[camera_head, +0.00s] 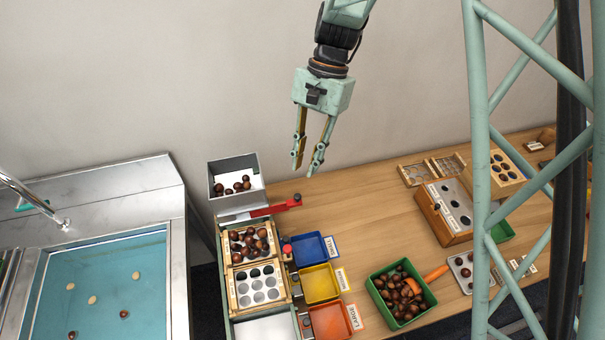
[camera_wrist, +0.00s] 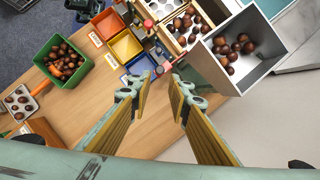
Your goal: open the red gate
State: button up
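The red gate (camera_head: 275,209) is a flat red bar at the foot of the grey hopper box (camera_head: 238,157), above the upper tray of chestnuts, with its handle end pointing right. In the wrist view a bit of red (camera_wrist: 166,67) shows near the hopper, partly hidden by my fingers. My gripper (camera_head: 309,169) hangs above the table, up and to the right of the gate and apart from it. In the wrist view its two fingers (camera_wrist: 160,90) are spread with nothing between them. The hopper holds several chestnuts.
Blue (camera_head: 309,248), yellow (camera_head: 320,283) and orange (camera_head: 331,321) bins stand right of the sorting trays (camera_head: 235,279). A green bin of chestnuts (camera_head: 428,302) is farther right. A sink (camera_head: 45,290) lies left. Bare table (camera_head: 365,222) is right of the gate.

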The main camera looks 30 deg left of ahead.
jog(key=shift+v, duration=1.55)
